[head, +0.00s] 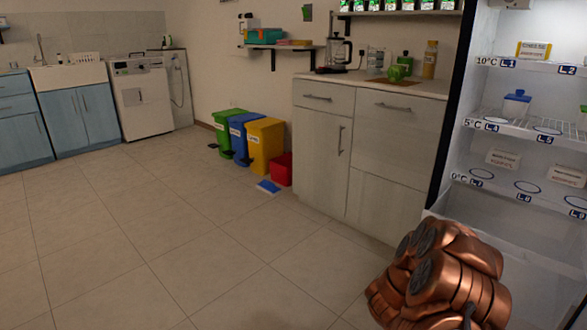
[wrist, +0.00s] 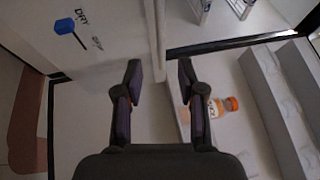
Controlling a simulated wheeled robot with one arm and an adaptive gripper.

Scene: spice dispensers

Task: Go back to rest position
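My gripper (wrist: 160,78) shows in the wrist view with its two dark fingers spread apart. Nothing is held between them. A pale vertical edge (wrist: 155,40) lies beyond the fingertips; I cannot tell how far away it is. In the head view a copper-coloured part of my arm fills the lower right, in front of the open fridge (head: 500,160). The gripper's fingers do not show in the head view.
In the wrist view, an orange-capped bottle (wrist: 222,106) lies right of the fingers, and a blue knob (wrist: 65,26) is at upper left. In the head view, a counter (head: 375,85) and coloured bins (head: 265,145) stand along the wall. The tiled floor (head: 150,220) at left is clear.

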